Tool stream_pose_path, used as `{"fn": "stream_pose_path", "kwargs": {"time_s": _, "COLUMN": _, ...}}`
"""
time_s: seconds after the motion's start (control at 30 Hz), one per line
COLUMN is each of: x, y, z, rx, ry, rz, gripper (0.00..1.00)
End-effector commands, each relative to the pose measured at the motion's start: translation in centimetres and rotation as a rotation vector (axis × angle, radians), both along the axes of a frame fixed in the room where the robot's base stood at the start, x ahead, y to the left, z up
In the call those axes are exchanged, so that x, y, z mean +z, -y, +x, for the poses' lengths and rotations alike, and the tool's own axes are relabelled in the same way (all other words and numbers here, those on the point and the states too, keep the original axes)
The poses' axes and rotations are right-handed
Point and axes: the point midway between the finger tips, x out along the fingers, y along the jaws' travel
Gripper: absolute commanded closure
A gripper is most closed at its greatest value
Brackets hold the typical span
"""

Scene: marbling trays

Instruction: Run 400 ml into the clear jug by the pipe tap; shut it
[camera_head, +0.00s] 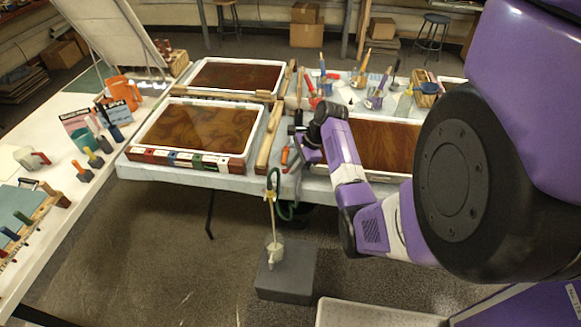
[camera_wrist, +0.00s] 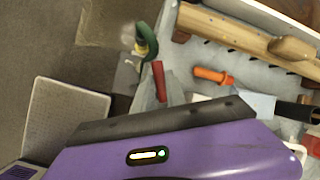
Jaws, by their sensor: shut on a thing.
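The clear jug (camera_head: 274,250) stands on a grey block (camera_head: 287,283) on the floor in the head view. The pipe tap's brass spout (camera_head: 269,194) is above it, beside a green hose. A thin pale line runs from the spout down to the jug and looks like a stream; the level inside is too small to read. In the wrist view, the green and brass tap (camera_wrist: 143,42) is at the top. My gripper (camera_wrist: 160,88) is shut on a red lever (camera_wrist: 158,72) just below the tap. In the head view, my gripper (camera_head: 298,142) is at the table's front edge.
The table holds marbling trays (camera_head: 190,134), a wooden bar (camera_head: 268,138) and several tools. An orange handle (camera_wrist: 213,75) lies close to my gripper. A pale tray (camera_head: 370,314) is on the floor at front. Floor left of the block is clear.

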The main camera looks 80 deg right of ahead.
Motion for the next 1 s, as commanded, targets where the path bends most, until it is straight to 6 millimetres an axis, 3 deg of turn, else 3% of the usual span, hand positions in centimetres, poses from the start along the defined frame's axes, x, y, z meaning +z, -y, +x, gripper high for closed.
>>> {"fn": "stream_pose_path", "kwargs": {"time_s": 0.03, "x": -0.2, "y": -0.1, "z": -0.3, "rx": -0.003, "ry": -0.005, "rz": 0.005, "gripper": 0.78}}
{"fn": "stream_pose_path", "kwargs": {"time_s": 0.1, "x": -0.2, "y": -0.1, "z": -0.2, "rx": -0.002, "ry": -0.004, "rz": 0.005, "gripper": 0.64}}
{"fn": "stream_pose_path", "kwargs": {"time_s": 0.13, "x": -0.2, "y": -0.1, "z": -0.2, "rx": -0.002, "ry": -0.004, "rz": 0.003, "gripper": 0.62}}
{"fn": "stream_pose_path", "kwargs": {"time_s": 0.47, "x": 0.1, "y": -0.1, "z": 0.0, "rx": 0.001, "ry": -0.001, "rz": 0.002, "gripper": 0.62}}
{"fn": "stream_pose_path", "kwargs": {"time_s": 1.0, "x": 6.5, "y": 0.1, "z": -3.1, "rx": -0.001, "ry": -0.001, "rz": 0.001, "gripper": 0.62}}
